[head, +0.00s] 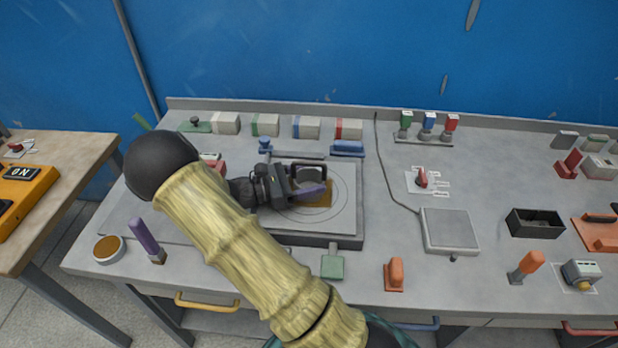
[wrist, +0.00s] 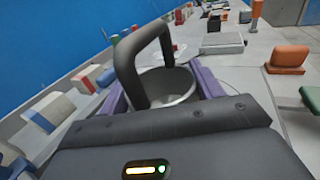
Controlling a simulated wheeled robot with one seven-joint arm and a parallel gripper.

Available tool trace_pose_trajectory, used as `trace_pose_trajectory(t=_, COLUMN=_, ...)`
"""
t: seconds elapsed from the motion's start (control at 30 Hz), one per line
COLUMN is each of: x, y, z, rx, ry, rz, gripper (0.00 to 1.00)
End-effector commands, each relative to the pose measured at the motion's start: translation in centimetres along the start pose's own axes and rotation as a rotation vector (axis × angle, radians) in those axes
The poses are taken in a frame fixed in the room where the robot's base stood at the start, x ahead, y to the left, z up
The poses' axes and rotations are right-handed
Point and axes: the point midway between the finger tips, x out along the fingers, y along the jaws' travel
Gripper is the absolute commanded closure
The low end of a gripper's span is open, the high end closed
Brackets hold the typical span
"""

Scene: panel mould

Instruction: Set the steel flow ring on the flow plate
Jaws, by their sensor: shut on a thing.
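The steel flow ring (wrist: 176,84) is a grey, open cup-like ring with a tall black handle, seen in the wrist view. It sits between the purple fingers of my gripper (wrist: 160,90), which is shut on it. In the head view the ring (head: 311,174) is partly hidden by my gripper (head: 308,188). It is over the flow plate (head: 343,178), a grey square plate marked with circles and a brownish patch near the middle. I cannot tell whether the ring touches the plate. My arm hides the plate's left part.
Several coloured blocks (head: 306,128) stand along the back edge. A blue clamp-like piece (head: 347,148) is just behind the plate. A green block (head: 332,265) and an orange one (head: 395,274) are in front. A grey square scale-like box (head: 450,230) stands to the right.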

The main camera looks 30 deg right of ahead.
Motion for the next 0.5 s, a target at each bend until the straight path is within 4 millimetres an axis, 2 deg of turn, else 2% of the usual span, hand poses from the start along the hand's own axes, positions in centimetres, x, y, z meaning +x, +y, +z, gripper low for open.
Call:
trace_pose_trajectory(t=0.17, x=0.01, y=0.01, z=-0.25, rx=0.0, ry=-0.002, rz=0.0, gripper=0.64)
trace_pose_trajectory(t=0.2, x=0.01, y=0.0, z=-0.24, rx=0.0, ry=-0.001, rz=0.0, gripper=0.27)
trace_pose_trajectory(t=0.27, x=0.0, y=0.0, z=-0.23, rx=0.0, ry=-0.001, rz=0.0, gripper=0.15)
trace_pose_trajectory(t=0.5, x=0.0, y=0.01, z=-0.22, rx=0.0, ry=-0.001, rz=0.0, gripper=0.13)
